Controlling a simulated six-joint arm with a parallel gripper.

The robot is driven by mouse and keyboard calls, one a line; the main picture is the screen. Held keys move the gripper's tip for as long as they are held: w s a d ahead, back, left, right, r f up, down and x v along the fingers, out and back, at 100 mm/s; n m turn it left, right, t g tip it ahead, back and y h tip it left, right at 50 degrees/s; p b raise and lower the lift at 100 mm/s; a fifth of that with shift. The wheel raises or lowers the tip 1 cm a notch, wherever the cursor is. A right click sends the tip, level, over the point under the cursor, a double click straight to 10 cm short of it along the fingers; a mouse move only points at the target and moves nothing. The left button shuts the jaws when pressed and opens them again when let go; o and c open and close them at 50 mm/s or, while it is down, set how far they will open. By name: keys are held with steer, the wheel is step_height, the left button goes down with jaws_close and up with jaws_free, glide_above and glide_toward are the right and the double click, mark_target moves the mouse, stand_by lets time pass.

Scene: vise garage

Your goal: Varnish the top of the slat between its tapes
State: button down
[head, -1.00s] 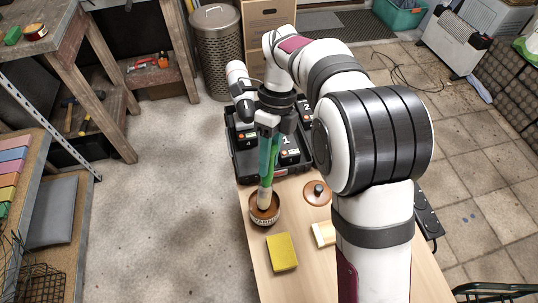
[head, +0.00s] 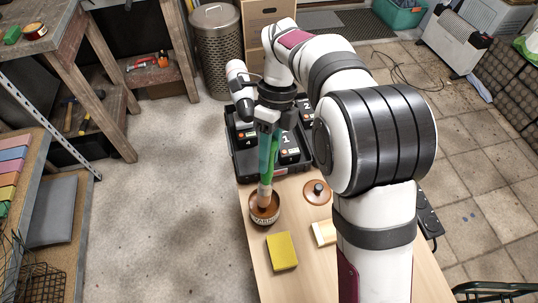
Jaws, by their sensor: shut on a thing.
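My gripper (head: 268,160) is shut on the brush (head: 265,192), which has a green handle and a pale lower part. The brush hangs nearly upright, with its lower end at the mouth of the brown varnish pot (head: 265,216). The bristle tips are hidden by the pot, so I cannot tell how deep they reach. A pale wooden piece, seemingly the slat (head: 323,233), lies to the right of the pot. My arm covers most of it, and I cannot see its tapes.
A yellow sponge-like block (head: 282,251) lies in front of the pot on the wooden table (head: 252,262). A round brown lid with a dark knob (head: 317,191) lies right of the pot. A black tray with numbered items (head: 242,165) stands behind.

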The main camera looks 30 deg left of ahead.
steer(key=shift+r, duration=3)
steer(key=w+d+r+n+t+h, duration=0.1)
steer(key=w+d+n, duration=0.1)
steer(key=d+n, duration=0.4)
steer(key=w+d+r+n+t+h, duration=0.1)
steer(key=d+n, duration=0.5)
steer(key=d, duration=0.7)
steer(key=w+d+r+n+t, duration=0.2)
steer(key=w+d+n, duration=0.2)
steer(key=d, duration=0.6)
steer(key=shift+r+n+t+h, duration=0.4)
steer(key=shift+n, duration=0.5)
